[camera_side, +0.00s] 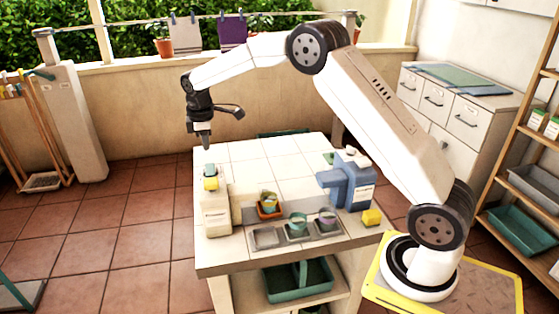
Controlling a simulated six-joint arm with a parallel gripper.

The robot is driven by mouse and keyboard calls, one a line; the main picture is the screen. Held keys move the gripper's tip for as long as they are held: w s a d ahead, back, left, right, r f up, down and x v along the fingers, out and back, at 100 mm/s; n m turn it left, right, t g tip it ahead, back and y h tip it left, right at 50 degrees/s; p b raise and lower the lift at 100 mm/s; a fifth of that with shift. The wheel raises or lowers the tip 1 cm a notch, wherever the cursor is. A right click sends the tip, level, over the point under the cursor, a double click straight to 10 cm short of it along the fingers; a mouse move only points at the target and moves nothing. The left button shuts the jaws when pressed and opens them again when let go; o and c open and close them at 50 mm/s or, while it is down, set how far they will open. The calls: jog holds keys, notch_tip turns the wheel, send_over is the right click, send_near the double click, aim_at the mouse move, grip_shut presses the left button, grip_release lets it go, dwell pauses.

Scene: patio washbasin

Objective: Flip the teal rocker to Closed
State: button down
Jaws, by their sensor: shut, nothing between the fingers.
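A cream box (216,214) stands at the left end of the white tiled table. On its top is a small rocker (210,171) with a teal part and a yellow patch (211,184) in front of it. Which way the rocker is tipped, and any lettering beside it, is too small to read. My gripper (203,145) points down just above the box's far end, slightly left of the rocker. It is shut and empty, and looks apart from the rocker.
A blue jug-like container (349,186) and a yellow block (372,217) stand at the right. The table's back left is clear.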

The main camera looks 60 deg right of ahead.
aim_at(212, 165)
jog(key=shift+s+a+r, duration=0.15)
jog(key=shift+r, duration=0.8)
jog(key=shift+s+a+r, duration=0.1)
jog(key=shift+r, duration=0.85)
jog(key=shift+s+a+r, duration=0.15)
jog(key=shift+r, duration=0.8)
jog(key=shift+w+d+r+t, duration=0.15)
jog(key=shift+w+d+t, duration=0.15)
jog(key=shift+d, duration=0.35)
jog(key=f, duration=0.4)
jog(key=w+d+f, duration=0.1)
jog(key=f, duration=0.4)
jog(key=w+d+f, duration=0.1)
jog(key=f, duration=0.3)
jog(key=shift+f, duration=0.4)
jog(key=shift+d, duration=0.1)
